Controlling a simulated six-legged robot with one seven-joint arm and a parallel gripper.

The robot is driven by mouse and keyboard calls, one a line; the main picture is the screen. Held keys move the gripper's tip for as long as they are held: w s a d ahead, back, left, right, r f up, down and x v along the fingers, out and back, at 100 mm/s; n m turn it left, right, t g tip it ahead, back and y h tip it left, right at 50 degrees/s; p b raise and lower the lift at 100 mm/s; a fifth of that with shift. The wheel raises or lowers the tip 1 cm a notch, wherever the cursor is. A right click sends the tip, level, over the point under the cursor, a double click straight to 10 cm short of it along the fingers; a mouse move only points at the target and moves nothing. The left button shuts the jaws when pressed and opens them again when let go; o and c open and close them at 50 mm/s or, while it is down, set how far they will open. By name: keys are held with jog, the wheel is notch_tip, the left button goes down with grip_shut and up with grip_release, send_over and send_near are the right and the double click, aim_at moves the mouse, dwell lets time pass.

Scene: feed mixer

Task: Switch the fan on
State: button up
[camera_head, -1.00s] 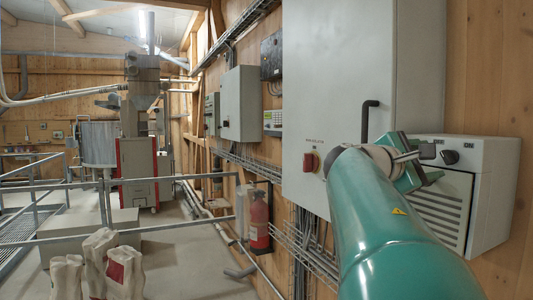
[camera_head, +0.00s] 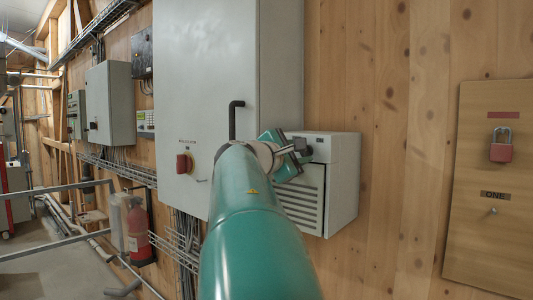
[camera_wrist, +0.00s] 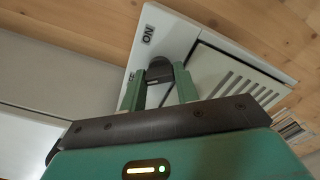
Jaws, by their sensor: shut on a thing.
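The fan unit is a white wall-mounted box with a slatted front, and its side shows in the head view (camera_head: 343,180). In the wrist view, its white front (camera_wrist: 183,38) carries an "ON" label beside a dark rotary knob (camera_wrist: 159,69). My gripper (camera_wrist: 160,82) is shut on the knob, with one green finger on each side of it. In the head view, my gripper (camera_head: 300,150) is at the upper front of the unit, and my arm hides part of the unit's front.
A tall grey cabinet (camera_head: 270,60) with a black handle (camera_head: 234,118) and a red switch (camera_head: 184,163) stands left of the unit. At right, a wooden panel (camera_head: 475,260) bears a red padlock (camera_head: 501,151). A red extinguisher (camera_head: 139,235) and railings are at lower left.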

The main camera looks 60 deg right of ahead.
jog(key=shift+m, duration=7)
jog(key=o, duration=1)
jog(key=shift+a, duration=0.1)
